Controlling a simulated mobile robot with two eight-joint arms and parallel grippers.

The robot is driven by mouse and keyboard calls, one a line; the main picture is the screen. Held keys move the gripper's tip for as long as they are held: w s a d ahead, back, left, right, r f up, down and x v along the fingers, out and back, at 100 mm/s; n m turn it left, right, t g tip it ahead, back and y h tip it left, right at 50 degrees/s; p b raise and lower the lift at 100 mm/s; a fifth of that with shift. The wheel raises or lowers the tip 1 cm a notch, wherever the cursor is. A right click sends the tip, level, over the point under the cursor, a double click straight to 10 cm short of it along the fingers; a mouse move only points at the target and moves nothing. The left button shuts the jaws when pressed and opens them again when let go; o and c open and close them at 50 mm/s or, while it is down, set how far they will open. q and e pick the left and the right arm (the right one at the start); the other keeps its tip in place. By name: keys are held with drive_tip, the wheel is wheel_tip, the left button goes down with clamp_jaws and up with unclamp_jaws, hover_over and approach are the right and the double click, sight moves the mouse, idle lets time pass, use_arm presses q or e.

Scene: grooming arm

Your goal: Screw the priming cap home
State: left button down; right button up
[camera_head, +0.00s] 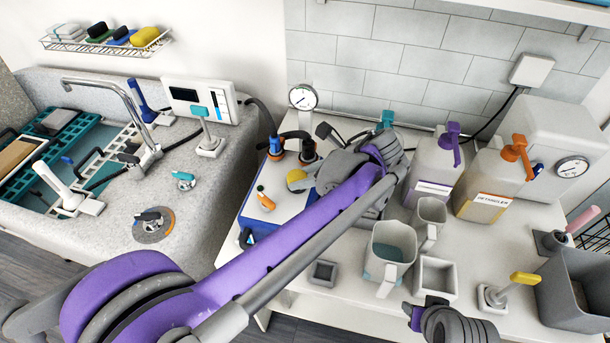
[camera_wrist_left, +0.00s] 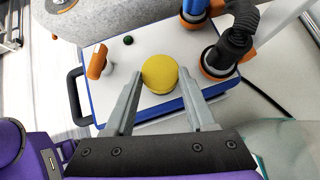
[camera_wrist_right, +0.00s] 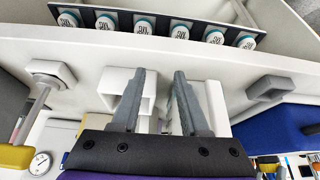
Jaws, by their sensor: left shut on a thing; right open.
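The round yellow cap (camera_wrist_left: 160,73) sits on the white top of a blue-sided box (camera_wrist_left: 119,60), between the fingertips of my left gripper (camera_wrist_left: 159,84). In the head view the cap (camera_head: 296,176) shows beside the end of my left arm, with the box (camera_head: 250,212) under it. The gripper is shut on the cap. The cap's underside and any thread are hidden, so I cannot tell how deep it sits. My right gripper (camera_wrist_right: 159,78) is open and empty, pointing at the bench.
A sink basin (camera_head: 110,190) is at left.

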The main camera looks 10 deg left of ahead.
use_arm(q)
drive_tip(key=m+t, duration=0.2)
drive_tip(key=shift+s+a+m+h, duration=0.15)
drive_tip(key=shift+s+m+h, duration=0.15)
drive_tip(key=shift+s+h, duration=0.1)
drive_tip(key=shift+w+m, duration=0.1)
drive_tip(key=shift+m, duration=0.3)
drive_tip(key=shift+t, duration=0.3)
drive_tip(key=m, duration=0.1)
drive_tip(key=m+t+h, duration=0.1)
drive_tip(key=m+h, duration=0.1)
drive_tip(key=shift+s+a+t, duration=0.3)
drive_tip(key=shift+s+t, duration=0.05)
drive_tip(key=shift+t, duration=0.05)
drive_tip(key=shift+w+m+t+h, duration=0.1)
drive_tip(key=shift+m+t+h, duration=0.25)
drive_tip(key=shift+m, duration=0.45)
